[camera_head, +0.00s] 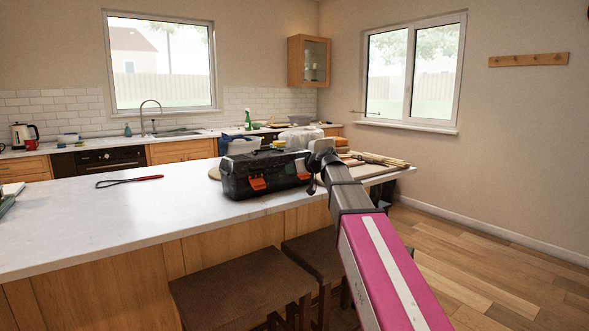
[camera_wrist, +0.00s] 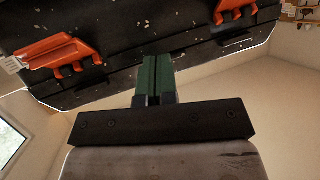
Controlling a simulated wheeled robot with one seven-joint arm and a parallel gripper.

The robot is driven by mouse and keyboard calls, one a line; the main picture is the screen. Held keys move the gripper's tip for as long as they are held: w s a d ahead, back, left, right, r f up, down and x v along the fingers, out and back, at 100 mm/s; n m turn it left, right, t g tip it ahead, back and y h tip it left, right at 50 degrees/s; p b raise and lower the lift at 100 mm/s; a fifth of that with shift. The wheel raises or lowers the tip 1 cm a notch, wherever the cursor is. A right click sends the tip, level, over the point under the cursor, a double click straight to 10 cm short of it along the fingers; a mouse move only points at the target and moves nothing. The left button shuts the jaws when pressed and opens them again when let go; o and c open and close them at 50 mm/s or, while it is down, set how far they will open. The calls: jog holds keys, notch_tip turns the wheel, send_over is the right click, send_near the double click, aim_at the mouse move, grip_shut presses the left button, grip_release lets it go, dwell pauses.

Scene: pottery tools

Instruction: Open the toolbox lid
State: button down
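The black toolbox (camera_head: 264,174) stands on the white island counter, with its lid looking closed. Two orange latches show on its front in the head view, the left one (camera_head: 257,183) and the right one (camera_head: 303,176). In the wrist view the toolbox's dark, speckled side (camera_wrist: 125,40) fills the top, with one orange latch (camera_wrist: 58,54) at left and another (camera_wrist: 232,8) at upper right. My gripper (camera_wrist: 157,66) has its green-tipped fingers together, with nothing seen between them, between the latches. I cannot tell whether they touch the toolbox. In the head view my arm hides the gripper's tips.
Boards and wooden sticks (camera_head: 380,159) lie to the right, beside my arm. Brown stools (camera_head: 240,290) stand in front of the counter.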

aim_at(280, 166)
jog(key=shift+x, duration=1.95)
jog(key=shift+r, duration=1.15)
jog(key=shift+w+r, duration=0.15)
jog(key=shift+r, duration=0.65)
jog(key=shift+w+a+r, duration=0.45)
jog(key=shift+w+r, duration=0.2)
jog(key=shift+r, duration=0.6)
jog(key=shift+w+a+r, duration=0.5)
jog(key=shift+w+r, duration=0.15)
jog(key=shift+r, duration=0.65)
jog(key=shift+w+a+r, duration=0.45)
jog(key=shift+w+r, duration=0.15)
jog(key=shift+r, duration=0.65)
jog(key=shift+w+a+r, duration=0.35)
jog(key=shift+w+r, duration=0.2)
jog(key=shift+r, duration=0.05)
jog(key=shift+w+a+r, duration=0.35)
jog(key=shift+w+r, duration=0.15)
jog(key=shift+r, duration=0.05)
jog(key=shift+w+a+r, duration=0.65)
jog(key=shift+w, duration=0.25)
jog(key=w+a, duration=0.1)
jog(key=w+r, duration=0.1)
jog(key=shift+w+a, duration=0.25)
jog(key=shift+a, duration=0.1)
jog(key=shift+s, duration=0.15)
